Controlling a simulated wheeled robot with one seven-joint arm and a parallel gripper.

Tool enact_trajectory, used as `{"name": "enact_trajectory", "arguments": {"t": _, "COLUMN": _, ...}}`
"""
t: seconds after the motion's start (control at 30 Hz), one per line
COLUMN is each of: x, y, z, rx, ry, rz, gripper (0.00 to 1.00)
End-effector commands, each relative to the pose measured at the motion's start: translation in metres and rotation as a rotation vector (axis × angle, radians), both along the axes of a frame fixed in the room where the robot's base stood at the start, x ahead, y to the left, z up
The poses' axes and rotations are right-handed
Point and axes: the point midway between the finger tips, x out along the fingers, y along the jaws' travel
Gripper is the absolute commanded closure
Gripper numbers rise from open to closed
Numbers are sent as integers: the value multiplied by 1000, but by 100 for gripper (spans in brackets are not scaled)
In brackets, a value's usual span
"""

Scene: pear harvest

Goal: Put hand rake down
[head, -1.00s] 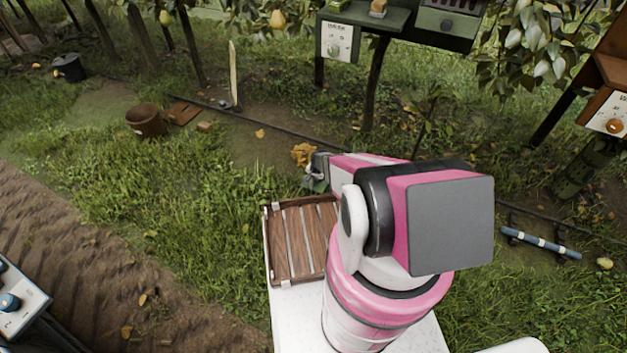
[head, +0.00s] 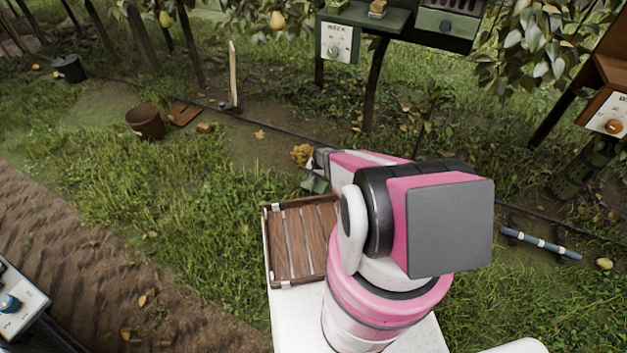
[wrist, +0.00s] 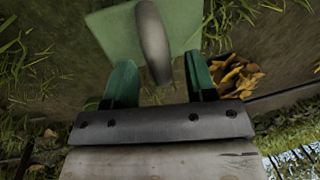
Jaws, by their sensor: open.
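A grey-brown rounded handle with a flat green piece behind it, which looks like the hand rake (wrist: 153,42), lies just ahead of my gripper (wrist: 159,75) in the wrist view. I cannot make out any tines. My gripper's green fingers are spread apart, and the handle's near end sits between their tips without visible contact on either side. In the head view my gripper (head: 320,160) is low over the ground beyond the crate, partly hidden by my arm. A green patch (head: 314,184) shows just below it.
A pile of orange-brown leaves (head: 301,154) lies beside my gripper. A wooden slatted crate (head: 292,243) stands in front. A rusty bucket (head: 145,121) and a dark hose (head: 270,132) are further off.

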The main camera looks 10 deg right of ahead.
Motion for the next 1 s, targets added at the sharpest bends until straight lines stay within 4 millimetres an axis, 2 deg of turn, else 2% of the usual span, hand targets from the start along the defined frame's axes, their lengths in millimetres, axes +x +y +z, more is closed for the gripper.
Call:
{"name": "enact_trajectory", "arguments": {"t": 0.03, "x": -3, "y": -2, "z": 14, "rx": 0, "ry": -2, "rz": 0, "gripper": 49}}
{"name": "enact_trajectory", "arguments": {"t": 0.2, "x": -8, "y": -7, "z": 48, "rx": 0, "ry": -1, "rz": 0, "gripper": 49}}
{"name": "enact_trajectory", "arguments": {"t": 0.47, "x": -12, "y": -11, "z": 85, "rx": -2, "ry": -1, "rz": 8, "gripper": 49}}
{"name": "enact_trajectory", "arguments": {"t": 0.57, "x": -22, "y": -9, "z": 117, "rx": -11, "ry": -1, "rz": 45, "gripper": 49}}
{"name": "enact_trajectory", "arguments": {"t": 0.67, "x": -42, "y": -4, "z": 170, "rx": -29, "ry": 0, "rz": 122, "gripper": 49}}
{"name": "enact_trajectory", "arguments": {"t": 0.77, "x": -70, "y": 0, "z": 233, "rx": -56, "ry": 4, "rz": 220, "gripper": 49}}
{"name": "enact_trajectory", "arguments": {"t": 0.9, "x": -115, "y": 4, "z": 316, "rx": -96, "ry": 15, "rz": 360, "gripper": 49}}
{"name": "enact_trajectory", "arguments": {"t": 1.0, "x": -150, "y": 6, "z": 366, "rx": -123, "ry": 26, "rz": 452, "gripper": 49}}
